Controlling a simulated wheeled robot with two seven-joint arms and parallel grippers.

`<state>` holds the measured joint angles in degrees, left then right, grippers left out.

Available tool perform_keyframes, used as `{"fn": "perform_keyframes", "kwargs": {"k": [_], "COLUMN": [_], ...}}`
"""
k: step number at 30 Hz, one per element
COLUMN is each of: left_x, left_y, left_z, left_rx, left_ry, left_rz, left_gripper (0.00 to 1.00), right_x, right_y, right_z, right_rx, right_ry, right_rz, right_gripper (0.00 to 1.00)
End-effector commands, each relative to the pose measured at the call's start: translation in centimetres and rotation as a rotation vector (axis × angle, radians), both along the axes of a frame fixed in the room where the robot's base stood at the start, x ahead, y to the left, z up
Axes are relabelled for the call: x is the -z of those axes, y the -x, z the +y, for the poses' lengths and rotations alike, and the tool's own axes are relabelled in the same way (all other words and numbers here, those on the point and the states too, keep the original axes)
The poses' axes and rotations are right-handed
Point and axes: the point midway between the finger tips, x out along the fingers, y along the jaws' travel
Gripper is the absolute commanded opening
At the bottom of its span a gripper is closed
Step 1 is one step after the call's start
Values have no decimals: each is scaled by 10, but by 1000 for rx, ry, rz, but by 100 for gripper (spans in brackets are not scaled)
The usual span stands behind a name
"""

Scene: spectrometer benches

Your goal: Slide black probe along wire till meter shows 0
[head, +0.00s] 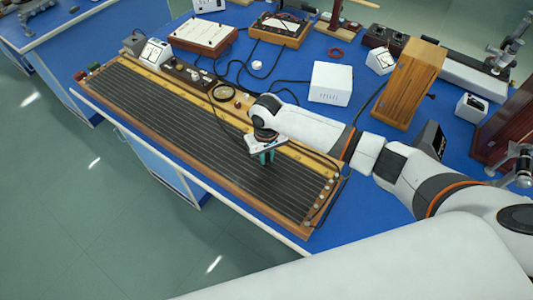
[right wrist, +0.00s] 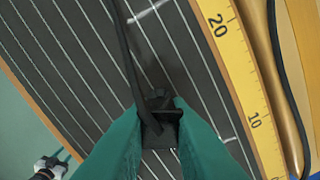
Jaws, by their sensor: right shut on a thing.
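The long wire board (head: 180,120) has a dark bed with several parallel wires in a wooden frame. My right gripper (head: 264,158) is over its near right part, pointing down. In the right wrist view its green fingers (right wrist: 160,128) are shut on the black probe (right wrist: 160,110), whose black cable runs up the picture. The probe is over the wires; whether its tip touches one is unclear. A yellow scale (right wrist: 235,70) marked 20 and 10 runs beside the wires. A round dial (head: 222,92) and a white meter (head: 152,53) stand at the board's back edge; their readings are too small to tell. My left gripper is out of view.
A white box (head: 330,82), a wooden box (head: 408,84) and a white-topped case (head: 204,35) stand behind the board on the blue bench. Black cables lie between them. The bench's front edge (head: 200,178) runs close along the board.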

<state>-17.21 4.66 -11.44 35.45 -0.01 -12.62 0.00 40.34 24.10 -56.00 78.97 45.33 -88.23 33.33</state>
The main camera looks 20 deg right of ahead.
Motion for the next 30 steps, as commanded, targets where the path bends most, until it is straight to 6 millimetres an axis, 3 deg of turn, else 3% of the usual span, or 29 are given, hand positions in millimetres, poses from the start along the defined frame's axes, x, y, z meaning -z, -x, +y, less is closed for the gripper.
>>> {"fn": "perform_keyframes", "kwargs": {"k": [30], "left_x": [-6], "left_y": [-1], "left_z": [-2], "left_rx": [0], "left_ry": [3], "left_rz": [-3], "left_gripper": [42], "right_x": [2], "right_y": [0], "right_z": [0], "right_rx": [1], "right_ry": [-1], "right_rz": [1], "right_gripper": [0]}}
